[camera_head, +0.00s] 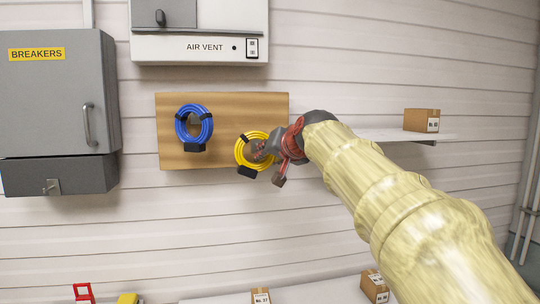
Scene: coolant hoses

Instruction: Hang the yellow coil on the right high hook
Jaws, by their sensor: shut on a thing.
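The yellow coil (240,152), a ring with dark bands, is in front of the lower right part of the wooden board (230,112). My gripper (264,154) comes in from the right and is shut on the coil's right side. A blue coil (207,124) is against the board's left half, higher than the yellow one. I cannot make out the right high hook. I cannot tell whether the yellow coil touches the board or a hook.
A grey breaker box (58,95) is at the left, and an air vent box (200,48) is above the board. A wall shelf (390,136) with a carton (421,120) is at the right, behind my arm. Cartons (374,286) stand on a lower surface.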

